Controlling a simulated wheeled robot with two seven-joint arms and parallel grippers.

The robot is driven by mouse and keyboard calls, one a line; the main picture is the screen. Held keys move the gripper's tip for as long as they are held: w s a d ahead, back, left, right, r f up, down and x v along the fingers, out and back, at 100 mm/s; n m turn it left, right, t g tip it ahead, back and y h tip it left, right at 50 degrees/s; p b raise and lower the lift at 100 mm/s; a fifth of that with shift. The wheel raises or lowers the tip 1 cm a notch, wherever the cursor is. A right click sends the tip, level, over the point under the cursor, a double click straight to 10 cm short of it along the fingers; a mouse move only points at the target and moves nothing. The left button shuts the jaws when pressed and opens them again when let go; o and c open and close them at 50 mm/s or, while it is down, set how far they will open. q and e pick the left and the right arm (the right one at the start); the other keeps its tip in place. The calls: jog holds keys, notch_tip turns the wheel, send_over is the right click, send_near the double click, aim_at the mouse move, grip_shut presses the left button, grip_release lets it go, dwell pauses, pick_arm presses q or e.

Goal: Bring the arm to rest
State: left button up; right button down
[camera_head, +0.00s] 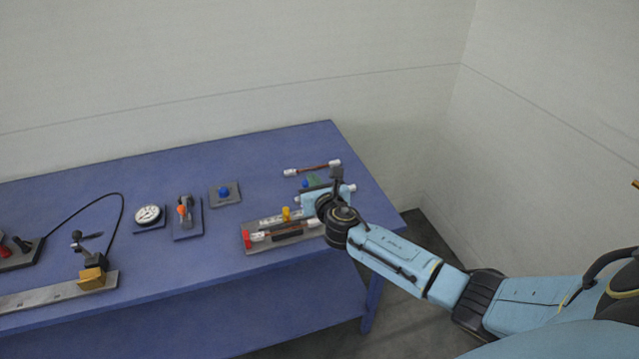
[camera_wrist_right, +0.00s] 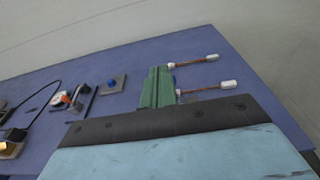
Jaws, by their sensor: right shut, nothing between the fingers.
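My right arm reaches in from the right in the head view. My right gripper (camera_head: 313,180) is over the right end of the blue table (camera_head: 150,255). In the right wrist view its green fingers (camera_wrist_right: 157,72) lie side by side, shut, with nothing held. Two brown rods with white ends lie near the fingertips: the far rod (camera_head: 312,168) lies bare on the table, and the near rod (camera_wrist_right: 205,91) is partly hidden by the gripper in the head view. My left gripper is in neither view.
A grey tray (camera_head: 262,247) with rods and red and yellow pieces sits just left of my wrist. A blue knob on a plate (camera_head: 224,196), an orange-tipped lever (camera_head: 184,212), a dial (camera_head: 148,215) and a metal rail (camera_head: 45,297) stand farther left. Walls close the back and right.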

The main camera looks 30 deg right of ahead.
jog(key=shift+s+a+r, duration=0.1)
jog(key=shift+r, duration=0.15)
dwell(0.4)
